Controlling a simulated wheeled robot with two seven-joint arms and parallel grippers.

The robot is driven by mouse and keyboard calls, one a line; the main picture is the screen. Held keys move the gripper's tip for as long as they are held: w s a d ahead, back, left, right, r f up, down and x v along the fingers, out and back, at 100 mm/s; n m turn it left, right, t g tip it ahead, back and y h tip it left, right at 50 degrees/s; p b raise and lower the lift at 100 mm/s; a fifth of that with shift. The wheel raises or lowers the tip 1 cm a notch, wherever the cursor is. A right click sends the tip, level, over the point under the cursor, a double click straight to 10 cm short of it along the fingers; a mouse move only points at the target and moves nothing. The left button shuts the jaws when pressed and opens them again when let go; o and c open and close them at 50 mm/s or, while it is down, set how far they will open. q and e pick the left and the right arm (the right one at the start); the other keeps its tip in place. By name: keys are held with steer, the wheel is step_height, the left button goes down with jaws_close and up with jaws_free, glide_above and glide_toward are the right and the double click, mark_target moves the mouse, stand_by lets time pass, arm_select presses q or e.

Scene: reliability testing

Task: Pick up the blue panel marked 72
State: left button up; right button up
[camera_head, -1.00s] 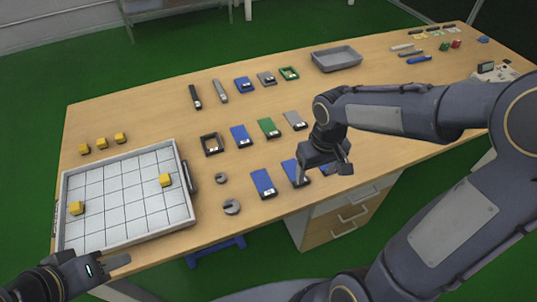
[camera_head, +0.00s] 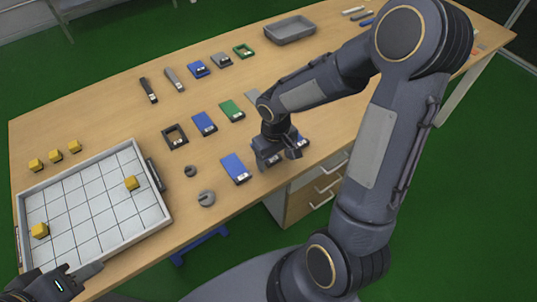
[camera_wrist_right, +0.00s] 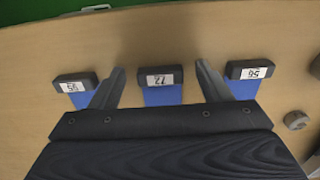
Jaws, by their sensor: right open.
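The blue panel marked 72 (camera_wrist_right: 161,95) shows in the right wrist view, its dark end and white label between my fingers. My right gripper (camera_wrist_right: 160,70) is open, one finger on each side of the panel and apart from it. In the head view my right gripper (camera_head: 278,160) is low over the front of the table and mostly hides this panel. A blue panel marked 56 (camera_wrist_right: 243,88) lies to the right in the wrist view, and one marked 55 (camera_wrist_right: 78,97) to the left. My left gripper (camera_head: 75,280) is at the lower left, its jaws unclear.
Panel 56 (camera_head: 236,168) is left of my right gripper in the head view. A gridded tray (camera_head: 95,213) with yellow cubes stands left. More panels and a grey bin (camera_head: 290,30) lie further back.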

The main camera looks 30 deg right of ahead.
steer(key=c, duration=1.1)
steer(key=shift+o, duration=0.2)
steer(key=shift+r, duration=0.15)
